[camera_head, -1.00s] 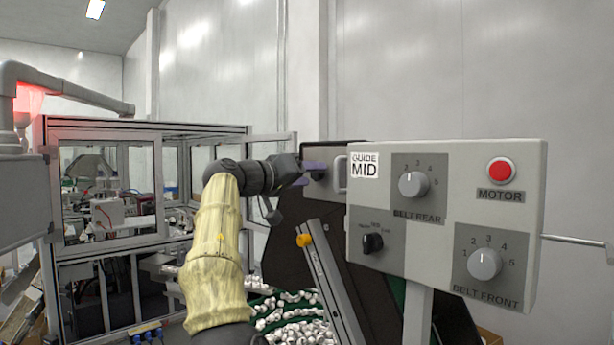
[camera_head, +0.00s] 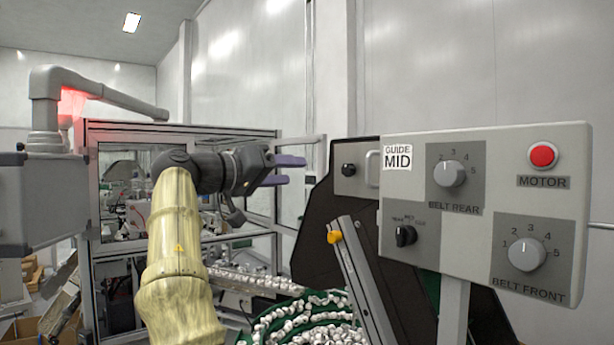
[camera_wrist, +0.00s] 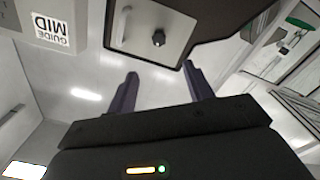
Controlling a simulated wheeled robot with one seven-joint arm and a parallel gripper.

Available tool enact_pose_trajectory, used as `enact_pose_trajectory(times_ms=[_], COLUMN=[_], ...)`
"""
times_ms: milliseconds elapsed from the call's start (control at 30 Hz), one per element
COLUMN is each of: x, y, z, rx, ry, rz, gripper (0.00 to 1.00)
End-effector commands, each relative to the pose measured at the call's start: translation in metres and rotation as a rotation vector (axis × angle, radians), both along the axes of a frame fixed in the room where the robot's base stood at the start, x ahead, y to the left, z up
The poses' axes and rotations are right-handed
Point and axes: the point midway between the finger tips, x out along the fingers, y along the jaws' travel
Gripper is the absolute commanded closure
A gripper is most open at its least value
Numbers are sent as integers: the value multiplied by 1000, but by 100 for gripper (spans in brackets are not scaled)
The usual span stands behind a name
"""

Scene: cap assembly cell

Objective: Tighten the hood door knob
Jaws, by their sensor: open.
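The hood door knob (camera_head: 348,170) is a small black round knob on a grey plate, left of a pale bar handle (camera_head: 373,168). It also shows in the wrist view (camera_wrist: 158,38), straight ahead of the fingers. My gripper (camera_head: 296,170) has two purple fingers pointing right toward the knob, with a clear gap before it. In the wrist view my gripper (camera_wrist: 160,71) is open and empty, its fingertips spread on either side of the line to the knob.
A grey control panel (camera_head: 408,240) with dials and a red motor button (camera_head: 543,155) stands close on the right. White caps (camera_head: 300,318) fill a green bowl. A framed glass enclosure (camera_head: 125,165) stands at left.

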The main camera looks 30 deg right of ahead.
Motion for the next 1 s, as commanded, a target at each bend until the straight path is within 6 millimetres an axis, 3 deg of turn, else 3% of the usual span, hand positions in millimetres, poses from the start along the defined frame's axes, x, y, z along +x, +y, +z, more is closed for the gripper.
enact_pose_trajectory(times_ms=[200,733,867,1000], x=[-2,-2,1,12], y=[27,29,22,-5], z=[0,0,-6,-34], rx=[-1,1,19,101], ry=[0,0,16,80], rz=[1,-1,7,44], gripper=[48,48,48,48])
